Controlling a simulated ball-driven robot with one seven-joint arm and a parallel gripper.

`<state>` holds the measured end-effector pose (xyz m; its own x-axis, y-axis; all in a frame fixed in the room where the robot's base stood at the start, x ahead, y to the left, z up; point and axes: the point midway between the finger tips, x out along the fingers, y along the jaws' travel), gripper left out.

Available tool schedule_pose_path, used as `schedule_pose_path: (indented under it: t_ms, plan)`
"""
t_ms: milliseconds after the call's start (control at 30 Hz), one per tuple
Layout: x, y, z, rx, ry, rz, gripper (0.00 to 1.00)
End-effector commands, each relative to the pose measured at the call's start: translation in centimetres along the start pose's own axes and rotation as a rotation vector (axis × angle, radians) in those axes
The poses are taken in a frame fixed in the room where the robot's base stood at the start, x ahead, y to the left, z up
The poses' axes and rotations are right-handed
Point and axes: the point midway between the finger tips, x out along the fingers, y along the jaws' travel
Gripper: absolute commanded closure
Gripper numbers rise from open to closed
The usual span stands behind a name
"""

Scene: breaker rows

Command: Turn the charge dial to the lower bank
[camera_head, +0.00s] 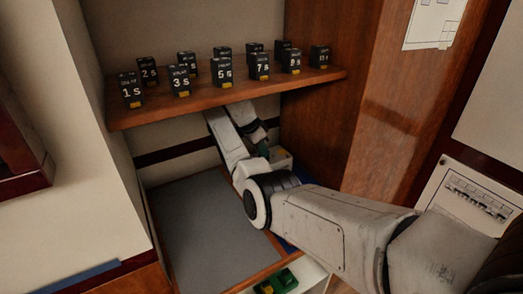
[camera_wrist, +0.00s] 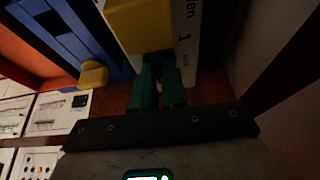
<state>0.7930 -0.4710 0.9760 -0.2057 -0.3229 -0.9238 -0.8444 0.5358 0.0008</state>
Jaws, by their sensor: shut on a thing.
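My gripper (camera_head: 263,148) reaches in under the wooden shelf, beside a pale box (camera_head: 281,158) at the back right of the recess. In the wrist view its two green fingers (camera_wrist: 158,82) are close together, shut on a dark narrow piece (camera_wrist: 154,64), which looks like the grip of the charge dial. A large yellow block (camera_wrist: 140,25) is just beyond it, against a white printed face (camera_wrist: 186,45) with a "1" on it. The fingers and the shadow hide much of the dial, and I cannot tell which bank it points to.
Numbered black breakers with yellow tabs stand in rows on the shelf (camera_head: 225,96) above my arm. A blue frame (camera_wrist: 65,38) with a yellow knob (camera_wrist: 93,75) is left of the fingers. A grey panel (camera_head: 207,228) lies clear below. A wooden wall (camera_head: 335,125) closes the right side.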

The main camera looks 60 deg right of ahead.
Motion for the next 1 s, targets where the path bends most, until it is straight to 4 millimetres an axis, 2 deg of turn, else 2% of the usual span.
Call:
schedule_pose_path:
  t_ms: [33, 67, 300, 633, 833, 1000]
  plan:
    - [-0.1, -0.1, 0.0, 0.002, -0.001, -0.002, 1.00]
    - [-0.1, -0.1, 0.0, 0.002, -0.001, -0.002, 0.85]
    - [0.0, 0.0, 0.0, 0.001, 0.000, -0.002, 0.62]
    - [-0.4, -0.1, 0.0, 0.000, 0.000, -0.002, 0.62]
    - [-3.4, -0.2, 0.1, 0.001, 0.000, -0.007, 0.62]
    - [-4.5, -0.1, 4.0, -0.004, 0.001, -0.005, 0.62]
